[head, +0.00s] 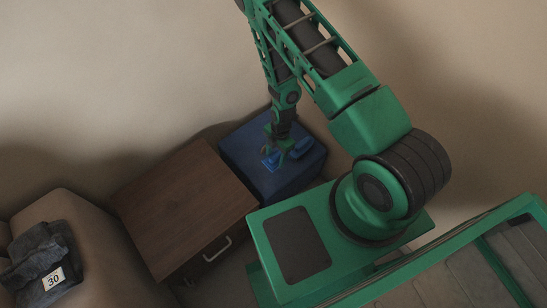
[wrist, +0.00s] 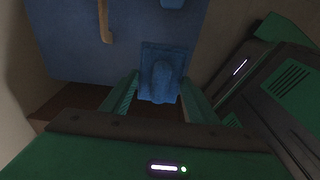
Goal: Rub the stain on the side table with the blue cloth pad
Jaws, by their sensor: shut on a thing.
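The side table (head: 240,151) is a blue box-like block beside a brown cabinet. In the wrist view its blue top (wrist: 65,50) bears a narrow tan-brown stain (wrist: 105,20), up and left of my gripper. The stain cannot be made out in the head view. My gripper (wrist: 160,95) is shut on the blue cloth pad (wrist: 163,72), a square with a raised grip in the middle. In the head view my gripper (head: 284,150) is over the table top with the pad (head: 270,162) low at its fingers. I cannot tell whether the pad touches the top.
Another small blue object (wrist: 172,3) lies on the table top at the wrist view's upper edge. The brown cabinet (head: 185,205) with a pale handle stands left, its top bare. Folded dark clothes (head: 38,255) with a "30" tag rest on a beige seat. A wall is close behind.

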